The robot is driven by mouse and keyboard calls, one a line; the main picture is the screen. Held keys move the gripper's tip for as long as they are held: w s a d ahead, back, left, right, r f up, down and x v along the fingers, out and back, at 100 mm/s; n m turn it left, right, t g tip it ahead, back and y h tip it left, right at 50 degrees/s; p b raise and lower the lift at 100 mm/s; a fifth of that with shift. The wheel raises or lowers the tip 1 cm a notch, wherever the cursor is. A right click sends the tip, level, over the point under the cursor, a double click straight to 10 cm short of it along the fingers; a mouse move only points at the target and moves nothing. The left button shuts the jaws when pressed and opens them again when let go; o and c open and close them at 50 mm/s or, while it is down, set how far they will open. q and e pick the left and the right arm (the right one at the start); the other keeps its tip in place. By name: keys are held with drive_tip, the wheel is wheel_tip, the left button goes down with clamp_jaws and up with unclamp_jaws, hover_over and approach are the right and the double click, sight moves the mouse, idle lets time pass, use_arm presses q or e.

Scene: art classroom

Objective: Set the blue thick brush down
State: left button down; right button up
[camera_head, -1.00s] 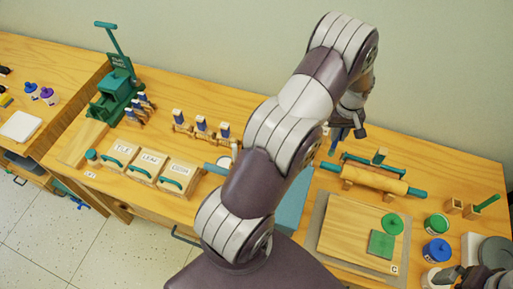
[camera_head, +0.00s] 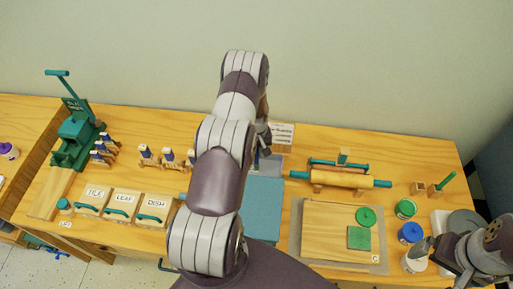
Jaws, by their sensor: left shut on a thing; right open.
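My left arm reaches up the middle of the head view, and my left gripper (camera_head: 263,137) points down over the table behind the blue-grey mat. It is shut on the blue thick brush, which is mostly hidden by the gripper and the arm; I cannot tell whether the brush touches the table. My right gripper (camera_head: 420,247) is open at the lower right, close to a white-sided jar (camera_head: 412,264).
The blue-grey mat (camera_head: 263,205) lies right of my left arm. A small sign (camera_head: 283,133) stands behind it. A rolling pin (camera_head: 340,179) and a wooden board (camera_head: 322,225) are to the right. Lidded boxes (camera_head: 120,205) and blue-topped tools (camera_head: 146,153) are to the left.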

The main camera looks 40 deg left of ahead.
use_arm(q)
drive_tip(key=shift+a+f+b, duration=0.15)
drive_tip(key=shift+f+b, duration=0.2)
drive_tip(key=c, duration=1.1)
unclamp_jaws()
drive_tip(key=shift+r, duration=0.15)
